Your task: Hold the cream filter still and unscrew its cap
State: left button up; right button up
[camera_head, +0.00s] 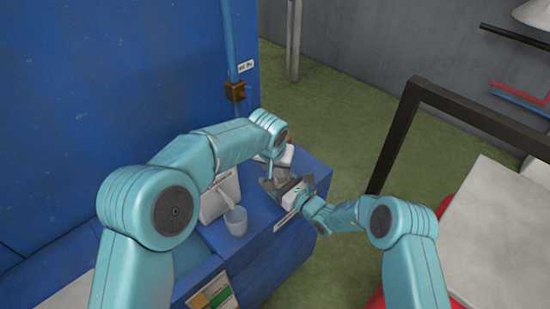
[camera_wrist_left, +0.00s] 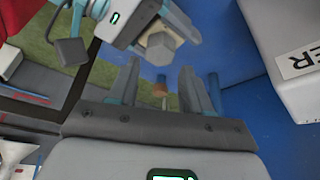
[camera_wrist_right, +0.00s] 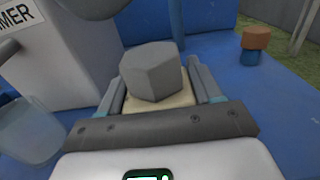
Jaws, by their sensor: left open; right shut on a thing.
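The cream filter (camera_wrist_right: 158,103) is between the fingers of my right gripper (camera_wrist_right: 156,80), which is shut on its body. Its grey hexagonal cap (camera_wrist_right: 152,72) sits on top and faces the right wrist camera. In the left wrist view the cap (camera_wrist_left: 162,48) and a bit of the cream body (camera_wrist_left: 148,30) show beyond the fingertips. My left gripper (camera_wrist_left: 162,75) is open and empty, with the cap ahead of it and apart from its fingers. In the head view both grippers are close together over the blue bench, and the filter is too small to make out.
A white box (camera_head: 215,200) with a partly visible label and a clear cup (camera_head: 236,222) stand on the blue bench (camera_head: 265,245). An orange-brown knob on a blue peg (camera_wrist_right: 255,42) stands on the bench too. A black frame (camera_head: 470,115) and a pale table (camera_head: 495,225) are at right.

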aim_at(279, 174)
pick_arm(q)
jog(key=x, duration=0.5)
jog(key=shift+w+f, duration=0.1)
jog(key=shift+f, duration=0.1)
jog(key=c, duration=0.7)
jog(key=n+y, duration=0.1)
jog(key=n, duration=0.1)
jog(key=n+y, duration=0.1)
jog(key=n, duration=0.2)
jog(key=shift+d, duration=0.25)
jog(key=shift+c, duration=0.2)
jog(key=shift+a+n, duration=0.1)
jog(key=shift+n, duration=0.4)
